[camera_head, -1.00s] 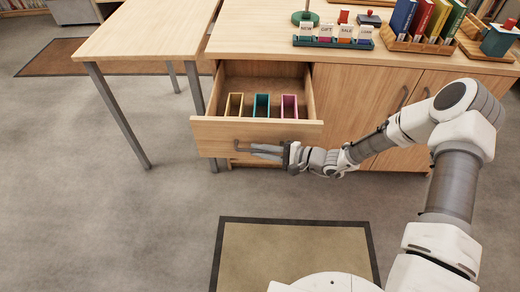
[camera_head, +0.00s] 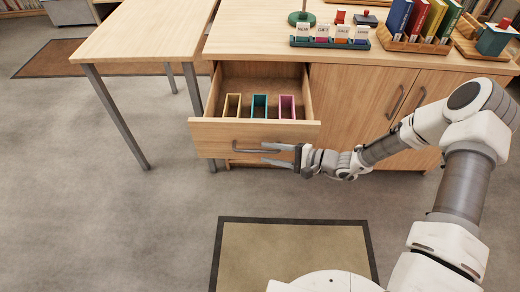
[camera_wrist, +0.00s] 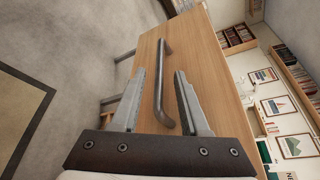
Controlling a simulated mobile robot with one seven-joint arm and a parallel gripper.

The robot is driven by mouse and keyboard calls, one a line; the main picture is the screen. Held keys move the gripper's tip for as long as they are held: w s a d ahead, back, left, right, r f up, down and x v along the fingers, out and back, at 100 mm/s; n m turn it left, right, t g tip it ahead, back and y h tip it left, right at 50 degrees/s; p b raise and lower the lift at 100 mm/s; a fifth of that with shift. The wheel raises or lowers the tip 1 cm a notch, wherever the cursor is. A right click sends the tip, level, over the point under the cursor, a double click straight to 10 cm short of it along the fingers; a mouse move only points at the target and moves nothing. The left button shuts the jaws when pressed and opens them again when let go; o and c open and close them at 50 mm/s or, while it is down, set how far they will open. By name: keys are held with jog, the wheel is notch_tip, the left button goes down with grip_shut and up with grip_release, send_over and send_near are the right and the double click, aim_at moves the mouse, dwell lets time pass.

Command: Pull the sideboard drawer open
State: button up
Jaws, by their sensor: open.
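The sideboard (camera_head: 360,88) has its drawer (camera_head: 215,135) pulled out, with yellow, teal and pink open-topped boxes inside. The drawer's dark bar handle (camera_head: 243,150) is on its front; it also shows in the wrist view (camera_wrist: 161,88). My gripper (camera_head: 266,154) is open at the right end of the handle, in front of the drawer front. In the wrist view, my gripper's two fingers (camera_wrist: 155,88) are spread apart, with the handle's near end between them and no finger seen touching it.
A table (camera_head: 150,35) with grey metal legs stands at the left of the sideboard. A card rack (camera_head: 330,43) and a book holder (camera_head: 412,42) stand on the sideboard top. A bordered mat (camera_head: 295,250) lies on the floor in front, with bare floor around it.

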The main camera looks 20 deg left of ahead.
jog(key=p+v, duration=0.1)
jog(key=v, duration=1.2)
jog(key=shift+d+p, duration=0.2)
jog(key=shift+p, duration=0.2)
jog(key=s+d+r+n+t+h, duration=0.1)
jog(key=s+d+r+n+h, duration=0.35)
jog(key=r, duration=0.55)
jog(key=s+d+r+n+t+h, duration=0.1)
jog(key=s+d+r+t+h, duration=0.1)
jog(key=s+d+r+h, duration=0.5)
jog(key=s+d+r+n+t+h, duration=0.15)
jog(key=s+r+h, duration=0.4)
jog(key=r, duration=0.85)
notch_tip(320, 180, up, 14)
jog(key=s+y+p, duration=0.1)
jog(key=p, duration=1.3)
jog(key=shift+s+a+n+y, duration=0.2)
jog(key=shift+s+n+y, duration=0.1)
jog(key=shift+s, duration=0.05)
